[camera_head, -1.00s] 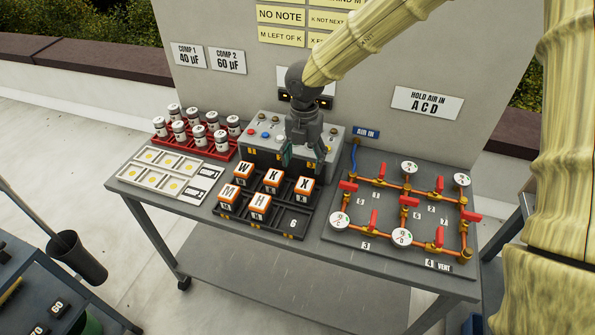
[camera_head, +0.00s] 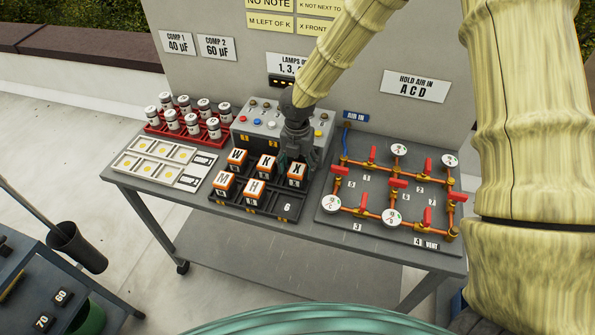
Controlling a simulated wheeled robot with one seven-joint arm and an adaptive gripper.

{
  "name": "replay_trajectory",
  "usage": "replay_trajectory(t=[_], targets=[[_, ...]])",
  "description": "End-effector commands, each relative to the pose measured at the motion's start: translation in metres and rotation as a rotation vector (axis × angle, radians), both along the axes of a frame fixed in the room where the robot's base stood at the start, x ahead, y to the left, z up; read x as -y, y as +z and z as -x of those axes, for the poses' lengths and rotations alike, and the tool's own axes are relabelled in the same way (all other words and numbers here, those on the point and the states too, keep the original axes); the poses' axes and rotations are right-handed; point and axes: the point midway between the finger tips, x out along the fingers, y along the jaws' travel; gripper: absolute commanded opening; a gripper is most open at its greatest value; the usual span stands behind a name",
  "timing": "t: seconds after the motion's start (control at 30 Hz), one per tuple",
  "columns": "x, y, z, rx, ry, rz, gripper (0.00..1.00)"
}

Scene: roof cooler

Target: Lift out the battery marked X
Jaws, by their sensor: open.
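The battery marked X (camera_head: 296,176) is an orange block with a white lettered top. It stands upright in the back right cell of the black battery tray (camera_head: 277,211). Batteries W (camera_head: 236,161), K (camera_head: 265,167), M (camera_head: 223,185) and H (camera_head: 254,191) stand in the other cells. The front right cell, marked 6, is empty. My gripper (camera_head: 290,160) is open and points down just behind and above X. Its dark fingers are small and partly merge with the background, so I cannot tell whether they touch X.
A grey control box (camera_head: 262,130) with buttons stands right behind the tray. A red rack (camera_head: 187,133) of white cylinders is at the back left. A pale board (camera_head: 163,171) lies left of the tray. A panel of orange pipes, gauges and red valves (camera_head: 361,205) lies right.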

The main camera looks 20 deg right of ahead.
Motion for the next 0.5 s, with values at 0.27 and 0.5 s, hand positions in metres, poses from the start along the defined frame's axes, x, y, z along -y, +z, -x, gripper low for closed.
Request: replay_trajectory(t=[0.27, 0.5], targets=[[-0.002, -0.018, -0.003, -0.002, 0.003, -0.001, 0.68], [-0.001, -0.018, -0.002, -0.002, 0.001, -0.001, 0.61]])
